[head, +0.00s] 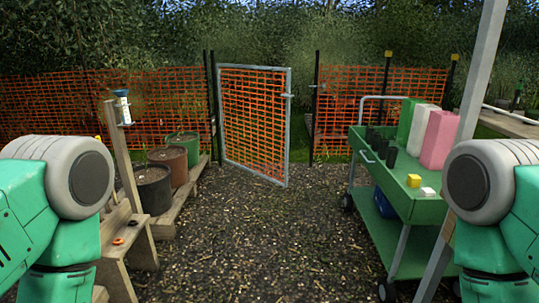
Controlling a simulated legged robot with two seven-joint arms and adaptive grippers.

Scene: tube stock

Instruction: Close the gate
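The gate (253,122) is a grey metal frame filled with orange mesh. It stands ajar in the middle of the head view, its left side by a dark post (211,105). Its right side swings toward me, and a small latch piece shows on that edge. A gap lies between the gate's free edge and the dark post (315,108) to its right, which carries a small fitting. My two arms come in at the left and right edges of the head view. Neither gripper is in view.
An orange mesh fence (165,105) runs either side. Several pots (153,190) stand on a wooden bench at left. A green cart (412,203) with boxes stands at right, near a slanted grey post (466,125). The gravel path (240,235) between them is clear up to the gate.

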